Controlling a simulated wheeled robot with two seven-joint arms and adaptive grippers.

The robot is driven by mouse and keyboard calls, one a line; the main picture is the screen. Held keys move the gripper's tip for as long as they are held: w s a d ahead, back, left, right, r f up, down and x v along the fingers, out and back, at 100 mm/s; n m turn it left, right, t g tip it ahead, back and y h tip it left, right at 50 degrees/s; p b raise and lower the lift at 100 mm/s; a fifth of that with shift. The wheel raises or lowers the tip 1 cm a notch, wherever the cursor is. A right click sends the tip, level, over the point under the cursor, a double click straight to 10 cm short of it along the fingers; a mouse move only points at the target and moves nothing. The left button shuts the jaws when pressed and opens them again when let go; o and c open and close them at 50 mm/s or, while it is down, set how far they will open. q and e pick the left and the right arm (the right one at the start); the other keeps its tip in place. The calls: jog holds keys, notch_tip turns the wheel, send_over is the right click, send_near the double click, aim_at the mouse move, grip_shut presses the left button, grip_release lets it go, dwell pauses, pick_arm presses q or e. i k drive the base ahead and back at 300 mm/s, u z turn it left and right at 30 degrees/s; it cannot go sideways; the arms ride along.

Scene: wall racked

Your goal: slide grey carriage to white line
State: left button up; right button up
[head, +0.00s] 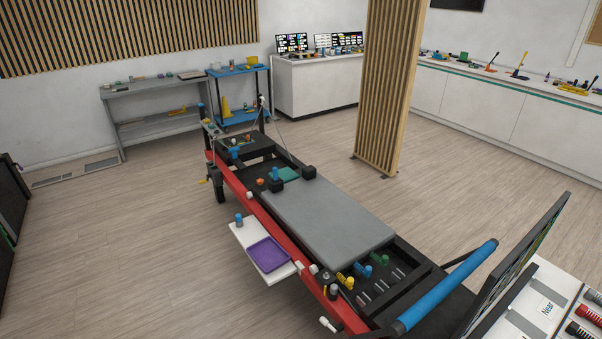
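The grey carriage (325,222) is a long flat padded slab on the red-sided frame (313,287), about midway along it. Black shoulder blocks (308,171) stand at its far end. Beyond its near end lies an open bay with several springs or hooks and coloured knobs (365,271). I cannot make out a distinct white line on the frame; small white fittings (314,269) show along the near rail. Neither of my grippers is in view.
A white side shelf with a purple tray (268,254) juts out left of the frame. A blue padded bar (447,284) and a dark upright panel (517,262) stand at the near right. A slatted pillar (391,90) stands behind.

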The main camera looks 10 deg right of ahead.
aim_at(336, 231)
jog(key=i, duration=0.3)
jog(key=u, duration=1)
jog(key=i, duration=0.9)
jog(key=u, duration=0.6)
jog(key=i, duration=0.8)
jog(key=z, duration=0.9)
jog(key=i, duration=0.8)
jog(key=z, duration=0.85)
